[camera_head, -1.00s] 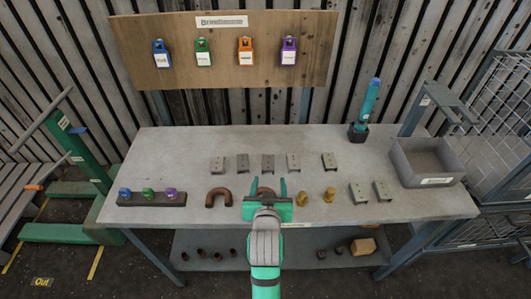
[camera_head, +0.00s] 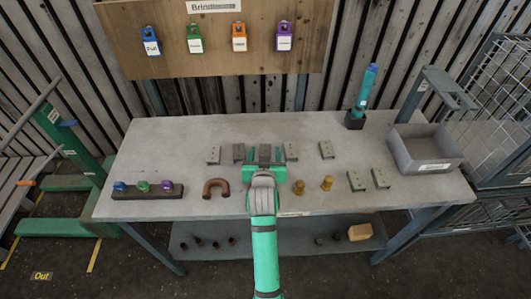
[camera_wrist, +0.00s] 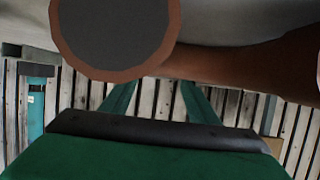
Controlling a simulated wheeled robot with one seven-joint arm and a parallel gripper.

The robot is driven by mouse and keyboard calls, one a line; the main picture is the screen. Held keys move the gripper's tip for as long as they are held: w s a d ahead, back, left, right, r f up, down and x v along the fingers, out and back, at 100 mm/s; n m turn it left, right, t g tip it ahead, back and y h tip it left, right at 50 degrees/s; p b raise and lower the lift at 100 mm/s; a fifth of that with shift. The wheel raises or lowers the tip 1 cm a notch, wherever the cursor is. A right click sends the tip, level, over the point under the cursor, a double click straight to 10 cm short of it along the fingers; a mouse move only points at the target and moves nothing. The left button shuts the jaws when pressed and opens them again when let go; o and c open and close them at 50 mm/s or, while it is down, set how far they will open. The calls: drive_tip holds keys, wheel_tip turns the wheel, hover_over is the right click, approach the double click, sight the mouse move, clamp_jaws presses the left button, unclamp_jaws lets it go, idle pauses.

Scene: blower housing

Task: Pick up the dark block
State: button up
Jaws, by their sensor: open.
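My gripper (camera_head: 266,160) is over the table's middle, with its green fingers spread apart. In the head view its fingers reach to either side of a dark grey block (camera_head: 265,150) in the back row. I cannot tell whether they touch it. Similar grey blocks stand in that row, to the left (camera_head: 239,152) and right (camera_head: 291,151). In the wrist view the green fingers (camera_wrist: 158,100) are apart, with slatted wall between them. A brown pipe-like part (camera_wrist: 245,66) with a round dark end face fills the top, very close to the camera.
A brown U-shaped part (camera_head: 215,187) and a dark bar with coloured knobs (camera_head: 148,194) lie to the left. A grey bin (camera_head: 432,168) and a teal bottle in a black holder (camera_head: 355,119) stand farther right.

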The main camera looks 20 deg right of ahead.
drive_tip(key=shift+x, duration=0.8)
drive_tip(key=shift+c, duration=0.6)
drive_tip(key=c, duration=1)
drive_tip(key=shift+c, duration=0.6)
drive_tip(key=shift+r, duration=0.15)
